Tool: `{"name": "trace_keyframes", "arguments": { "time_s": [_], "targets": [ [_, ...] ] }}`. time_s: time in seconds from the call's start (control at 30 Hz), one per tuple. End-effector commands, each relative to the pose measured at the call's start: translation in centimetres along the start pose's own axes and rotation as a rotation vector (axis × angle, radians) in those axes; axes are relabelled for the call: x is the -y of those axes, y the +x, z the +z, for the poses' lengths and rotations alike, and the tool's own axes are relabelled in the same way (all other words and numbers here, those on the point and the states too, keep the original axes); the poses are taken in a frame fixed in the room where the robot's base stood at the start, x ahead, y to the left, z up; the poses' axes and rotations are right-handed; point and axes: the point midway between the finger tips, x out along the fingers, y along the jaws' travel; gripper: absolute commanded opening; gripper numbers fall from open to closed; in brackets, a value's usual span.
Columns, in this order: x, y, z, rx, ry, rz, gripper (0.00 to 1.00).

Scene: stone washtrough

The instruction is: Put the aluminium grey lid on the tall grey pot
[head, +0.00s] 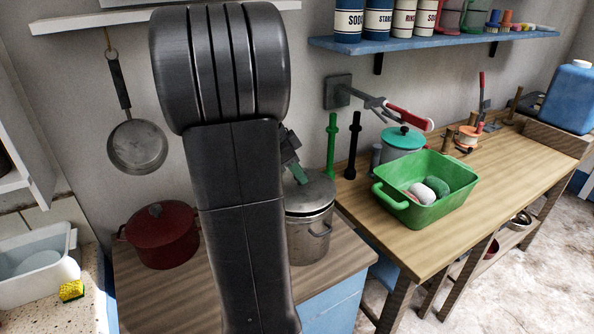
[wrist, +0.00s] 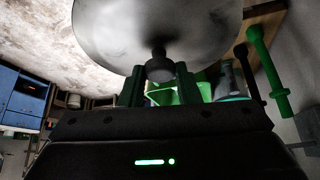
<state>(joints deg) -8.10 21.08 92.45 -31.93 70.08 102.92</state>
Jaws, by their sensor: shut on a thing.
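The aluminium grey lid (head: 318,189) is at the top of the tall grey pot (head: 308,240), which stands on the wooden counter behind my arm. The lid looks slightly tilted; I cannot tell whether it rests on the rim or hovers just above it. My gripper (head: 298,173) is shut on the lid's knob. In the wrist view the lid (wrist: 150,25) fills the top, with its dark knob between the fingers of my gripper (wrist: 160,76). The lid hides the pot there, and my arm hides the pot's left side in the head view.
A dark red lidded pot (head: 162,236) stands left on the same counter. A pan (head: 137,146) hangs on the wall. To the right are green and black upright rods (head: 333,145), a green basin (head: 428,200) and a teal-lidded pot (head: 403,142). A blue shelf (head: 440,42) is above.

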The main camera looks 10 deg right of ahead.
Motion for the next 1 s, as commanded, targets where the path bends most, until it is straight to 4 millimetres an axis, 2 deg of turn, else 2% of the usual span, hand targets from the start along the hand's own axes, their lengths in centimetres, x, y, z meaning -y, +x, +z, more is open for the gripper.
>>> {"name": "trace_keyframes", "arguments": {
  "time_s": [1.0],
  "targets": [
    [0.0, 1.0, 0.6, 0.000, 0.000, 0.000, 0.00]
  ]
}}
